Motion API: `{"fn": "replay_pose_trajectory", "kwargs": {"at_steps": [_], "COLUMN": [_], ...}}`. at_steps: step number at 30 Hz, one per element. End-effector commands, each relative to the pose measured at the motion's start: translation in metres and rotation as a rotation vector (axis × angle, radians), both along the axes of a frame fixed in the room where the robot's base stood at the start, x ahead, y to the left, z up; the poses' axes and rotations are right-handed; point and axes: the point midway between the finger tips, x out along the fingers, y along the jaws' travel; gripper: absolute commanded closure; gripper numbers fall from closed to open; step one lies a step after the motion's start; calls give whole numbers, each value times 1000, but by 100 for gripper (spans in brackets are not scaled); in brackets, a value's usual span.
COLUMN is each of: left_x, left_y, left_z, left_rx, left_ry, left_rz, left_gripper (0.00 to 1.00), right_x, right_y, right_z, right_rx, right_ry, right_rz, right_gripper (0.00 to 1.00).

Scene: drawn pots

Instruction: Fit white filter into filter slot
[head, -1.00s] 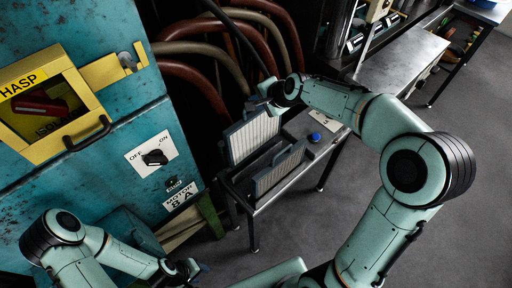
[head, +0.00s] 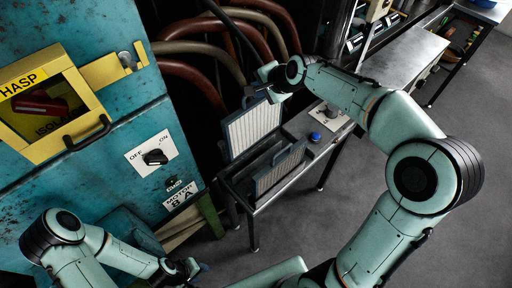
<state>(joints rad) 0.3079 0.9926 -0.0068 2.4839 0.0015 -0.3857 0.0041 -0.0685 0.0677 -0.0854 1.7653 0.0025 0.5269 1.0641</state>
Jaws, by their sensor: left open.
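The white filter (head: 252,130), a pale pleated panel in a grey frame, is upright above the back of a dark housing on a small metal bench. My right gripper (head: 266,92) is at its top edge and appears shut on it; its fingertips are partly hidden. The filter slot (head: 248,171) looks like the dark gap below and in front of the white filter; I cannot tell whether the filter's lower edge is in it. A second, greyer pleated panel (head: 280,170) stands at the front of the housing. My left gripper (head: 196,268) is open and empty at the bottom, away from the filter.
A blue button (head: 314,137) is on the bench beside the housing. A teal cabinet (head: 100,165) with a yellow HASP box (head: 50,105) fills the left. Thick hoses (head: 200,75) run behind the bench. The floor (head: 330,225) in front is clear.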

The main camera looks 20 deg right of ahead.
Motion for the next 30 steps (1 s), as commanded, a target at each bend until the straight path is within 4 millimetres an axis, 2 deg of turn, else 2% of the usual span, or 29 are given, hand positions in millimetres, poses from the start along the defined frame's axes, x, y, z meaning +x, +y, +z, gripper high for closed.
{"fn": "replay_pose_trajectory", "kwargs": {"at_steps": [1, 30], "left_x": [9, 10], "left_y": [-1, -1], "left_z": [2, 2], "left_rx": [0, 0], "left_ry": [-19, -20], "left_rz": [-3, -3], "left_gripper": [57, 57], "right_x": [1, 1], "right_y": [0, 0], "right_z": [8, 85], "right_rx": [0, 1], "right_ry": [-7, -6], "right_rz": [-1, -1], "right_gripper": [100, 100]}}
